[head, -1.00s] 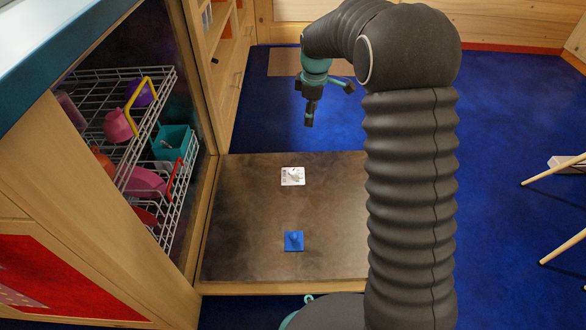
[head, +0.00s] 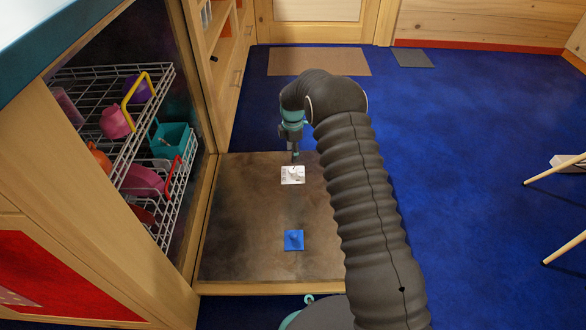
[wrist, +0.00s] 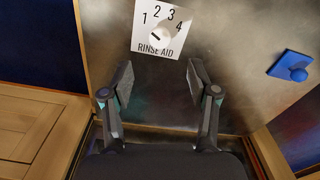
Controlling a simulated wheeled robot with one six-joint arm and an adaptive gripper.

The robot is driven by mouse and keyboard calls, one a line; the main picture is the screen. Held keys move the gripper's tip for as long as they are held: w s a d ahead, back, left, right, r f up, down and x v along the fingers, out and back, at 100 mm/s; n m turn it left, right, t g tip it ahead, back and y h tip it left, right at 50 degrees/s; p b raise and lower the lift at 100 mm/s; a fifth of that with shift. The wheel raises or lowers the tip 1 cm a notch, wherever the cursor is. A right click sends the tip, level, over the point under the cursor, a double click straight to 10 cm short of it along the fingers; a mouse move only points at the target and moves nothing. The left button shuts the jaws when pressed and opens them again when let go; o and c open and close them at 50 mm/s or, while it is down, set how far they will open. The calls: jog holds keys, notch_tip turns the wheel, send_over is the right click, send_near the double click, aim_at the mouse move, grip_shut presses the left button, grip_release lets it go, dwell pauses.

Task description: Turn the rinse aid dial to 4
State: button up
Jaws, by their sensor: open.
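The rinse aid dial is a round whitish knob (wrist: 161,37) on a white square plate (wrist: 143,43) printed 1, 2, 3, 4 and RINSE AID. A short dark mark shows on the knob; I cannot tell surely which number it points at. In the head view the plate (head: 292,175) lies on the lowered dishwasher door (head: 240,215). My gripper (head: 295,158) hangs just beyond the plate's far edge. In the wrist view my gripper (wrist: 160,80) is open and empty, its two fingers apart, with the dial ahead between and beyond the tips.
A blue square with a knob (head: 293,241) sits nearer on the same door; it also shows in the wrist view (wrist: 292,67). Wire racks (head: 125,110) with colourful dishes stand inside the dishwasher at left. Blue floor (head: 450,150) lies open to the right, with stool legs (head: 555,170).

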aim_at(293, 169)
notch_tip(293, 169, down, 9)
jog(key=shift+r+b, duration=0.1)
jog(key=shift+b, duration=0.25)
grip_shut()
